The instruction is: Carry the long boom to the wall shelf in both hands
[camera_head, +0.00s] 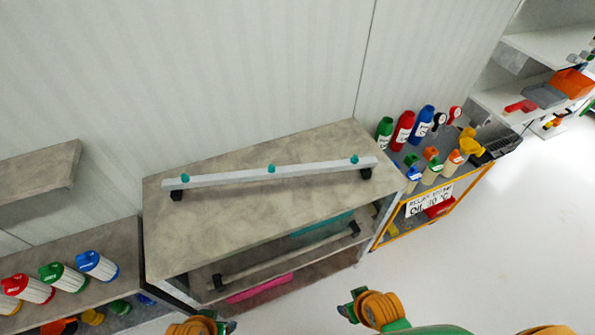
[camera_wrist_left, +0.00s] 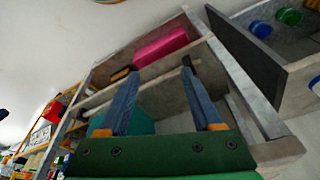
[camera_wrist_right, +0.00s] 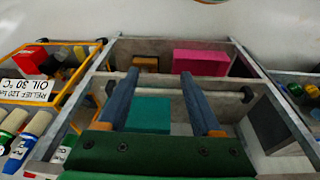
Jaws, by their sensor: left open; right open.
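A long pale boom (camera_head: 270,173) with teal knobs along its top and a black block under each end lies on top of the grey cabinet (camera_head: 240,218). A second, plainer bar (camera_head: 290,255) with black ends is in the cabinet's open front; it also shows in the right wrist view (camera_wrist_right: 165,82). The wall shelf (camera_head: 40,183) is a bare grey slab at the left. My left gripper (camera_head: 222,326) is low, in front of the cabinet, open and empty. My right gripper (camera_head: 350,302) is open and empty, farther right. Both are apart from the boom.
A shelf with several coloured canisters (camera_head: 62,280) stands at the left. A yellow-framed cart (camera_head: 400,230) with bottles and a sign stands right of the cabinet. A pink box (camera_wrist_right: 200,62) and a teal box (camera_wrist_right: 150,114) are inside the cabinet. Floor at the right is clear.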

